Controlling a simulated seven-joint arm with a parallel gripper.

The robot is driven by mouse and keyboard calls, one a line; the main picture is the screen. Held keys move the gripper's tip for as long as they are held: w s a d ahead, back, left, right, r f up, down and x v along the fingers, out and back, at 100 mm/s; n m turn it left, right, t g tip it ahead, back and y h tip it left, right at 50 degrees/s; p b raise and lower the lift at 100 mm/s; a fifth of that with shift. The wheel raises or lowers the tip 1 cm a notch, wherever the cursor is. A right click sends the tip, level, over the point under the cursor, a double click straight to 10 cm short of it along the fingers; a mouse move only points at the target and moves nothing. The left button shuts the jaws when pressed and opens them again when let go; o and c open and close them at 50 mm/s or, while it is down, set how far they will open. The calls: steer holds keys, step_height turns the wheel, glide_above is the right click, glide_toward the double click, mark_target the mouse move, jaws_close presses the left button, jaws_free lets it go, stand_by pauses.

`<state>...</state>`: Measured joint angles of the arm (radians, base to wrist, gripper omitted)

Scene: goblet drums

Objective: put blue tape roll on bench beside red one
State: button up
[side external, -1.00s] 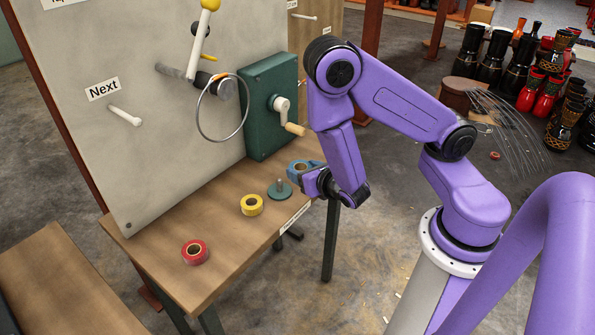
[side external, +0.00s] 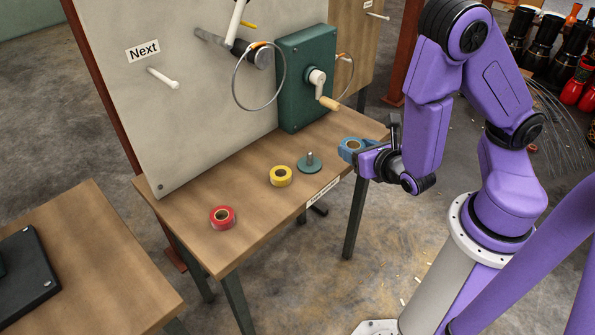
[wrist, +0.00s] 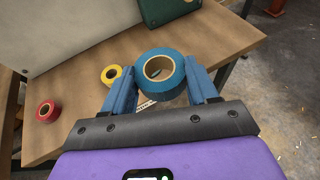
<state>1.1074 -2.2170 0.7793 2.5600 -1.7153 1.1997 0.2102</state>
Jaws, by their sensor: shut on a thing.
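The blue tape roll (side external: 351,148) is held in my gripper (side external: 356,150), at the right end of the bench. In the wrist view the blue roll (wrist: 160,72) sits between the two blue fingers of my gripper (wrist: 161,85), which touch its sides. It appears raised above the bench top. The red tape roll (side external: 222,217) lies flat on the bench (side external: 245,192) near its left end; it also shows at the left in the wrist view (wrist: 46,111). My gripper is well to the right of the red roll.
A yellow tape roll (side external: 281,176) lies between the red roll and a green round base with a short peg (side external: 310,163). A grey upright panel (side external: 170,100) and a green crank box (side external: 306,78) stand behind the bench. Bare wood surrounds the red roll.

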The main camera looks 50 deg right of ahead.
steer(key=shift+w+a, duration=0.3)
steer(key=shift+a, duration=0.1)
steer(key=w+a, duration=0.3)
steer(key=a, duration=0.3)
glide_above(256, 204)
steer(key=f, duration=1)
steer(key=shift+s+d, duration=0.1)
steer(key=shift+s, duration=0.15)
steer(key=shift+w+f, duration=0.15)
steer(key=shift+f, duration=1.55)
steer(key=shift+f, duration=0.1)
